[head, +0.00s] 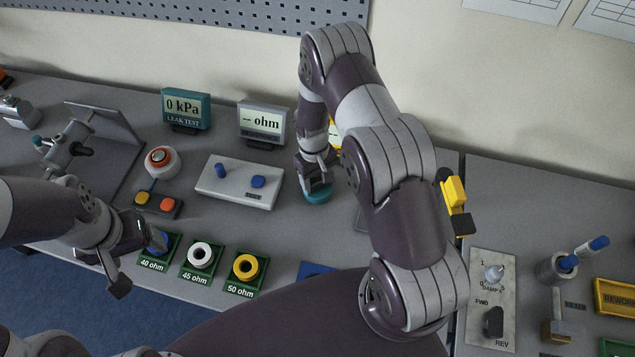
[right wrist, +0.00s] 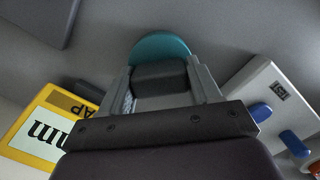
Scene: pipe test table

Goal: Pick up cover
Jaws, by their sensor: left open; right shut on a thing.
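The cover is a teal round piece (head: 317,197) low at the table, to the right of the white panel with two blue parts. My right gripper (head: 315,183) points down and is shut on it. In the right wrist view the teal cover (right wrist: 160,46) shows between and beyond the fingertips (right wrist: 162,75); a dark block lies over part of it. I cannot tell whether it touches the table. My left gripper (head: 140,262) is open at the table's front edge, beside the blue ring in the 40 ohm tray (head: 155,262).
The white panel (head: 238,182) stands left of the cover. A yellow-framed meter (right wrist: 45,130) is close by, mostly hidden by my arm in the head view. Trays with a white ring (head: 200,255) and a yellow ring (head: 245,266) line the front edge. Displays (head: 186,108) stand at the back.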

